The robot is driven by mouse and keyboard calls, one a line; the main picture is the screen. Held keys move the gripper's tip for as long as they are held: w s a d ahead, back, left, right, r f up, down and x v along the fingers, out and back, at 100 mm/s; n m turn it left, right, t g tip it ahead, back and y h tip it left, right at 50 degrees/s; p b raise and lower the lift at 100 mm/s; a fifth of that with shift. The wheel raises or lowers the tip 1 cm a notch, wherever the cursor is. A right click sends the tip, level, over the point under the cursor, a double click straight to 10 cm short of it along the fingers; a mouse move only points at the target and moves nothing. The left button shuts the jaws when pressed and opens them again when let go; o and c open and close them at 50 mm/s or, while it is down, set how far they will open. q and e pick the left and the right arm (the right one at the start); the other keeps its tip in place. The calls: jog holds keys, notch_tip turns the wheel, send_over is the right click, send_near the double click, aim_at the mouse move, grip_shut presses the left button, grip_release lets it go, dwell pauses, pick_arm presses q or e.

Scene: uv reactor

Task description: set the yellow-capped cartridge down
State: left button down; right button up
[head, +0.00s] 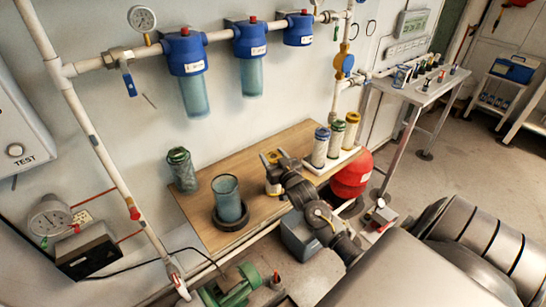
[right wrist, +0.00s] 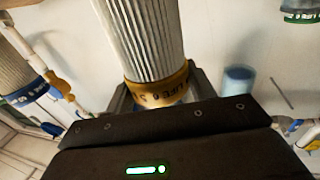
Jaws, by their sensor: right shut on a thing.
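The yellow-capped cartridge (right wrist: 145,45) is white and pleated, with a yellow band at the end held by my right gripper (right wrist: 158,95). In the head view, the cartridge (head: 273,188) is partly hidden behind my right gripper (head: 272,162), which is shut on it over the wooden bench (head: 205,235). It stands roughly upright between the clear blue cup and the row of cartridges. I cannot tell whether its lower end touches the bench. My left gripper is not in view.
Blue-headed filter housings (head: 187,65) hang above.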

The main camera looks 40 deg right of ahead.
jog(key=o, duration=1.2)
jog(key=shift+f, duration=0.1)
jog(key=shift+c, duration=0.2)
jog(key=shift+o, duration=0.8)
jog(key=b+v, duration=0.2)
jog(key=v, duration=1)
